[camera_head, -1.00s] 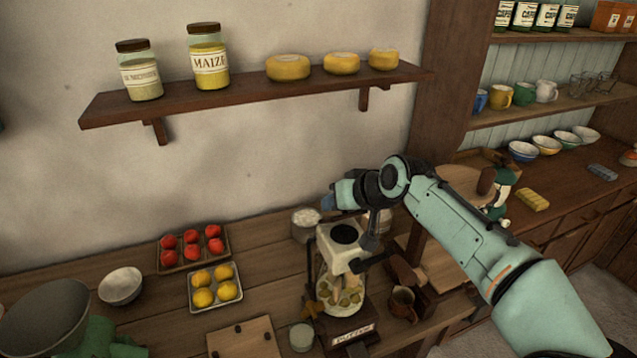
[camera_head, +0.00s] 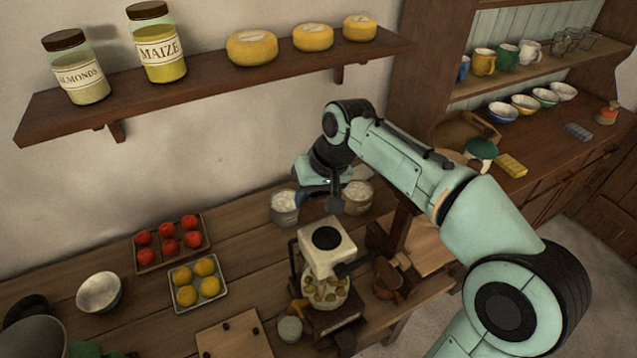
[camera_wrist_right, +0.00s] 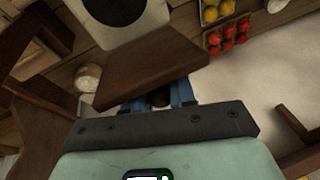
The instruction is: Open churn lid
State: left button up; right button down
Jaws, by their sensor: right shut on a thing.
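The churn is a glass jar with a white top (camera_head: 325,252), standing on a labelled wooden base on the counter in the head view. A dark round area shows in its top. My right gripper (camera_head: 335,203) is above and behind the churn, apart from its top. In the right wrist view its blue fingers (camera_wrist_right: 158,98) are shut on a dark brown knob-like part, with a brown wooden board (camera_wrist_right: 150,70) just beyond. The board hides the fingertips; I cannot tell whether it is the lid. The churn's white top also shows there (camera_wrist_right: 120,18). My left gripper is not in view.
A tray of tomatoes (camera_head: 141,256) and a tray of lemons (camera_head: 172,278) lie left of the churn. White-filled canisters (camera_head: 285,213) stand behind it. A wall shelf (camera_head: 215,80) with jars and cheeses hangs above. Some counter at the left is bare.

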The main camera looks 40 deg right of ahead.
jog(key=shift+w+d+f+m+g+y, duration=0.15)
jog(key=shift+w+f+g, duration=0.15)
jog(key=shift+g, duration=0.55)
jog(key=shift+w+d+f+m+g+y, duration=0.15)
jog(key=shift+w+g, duration=0.25)
jog(key=shift+g, duration=0.4)
jog(key=shift+w+f+g+y, duration=0.25)
jog(key=shift+w+g, duration=0.1)
jog(key=shift+g, duration=0.5)
jog(key=c, duration=0.9)
grip_release()
jog(key=shift+c, duration=0.2)
jog(key=shift+r, duration=0.1)
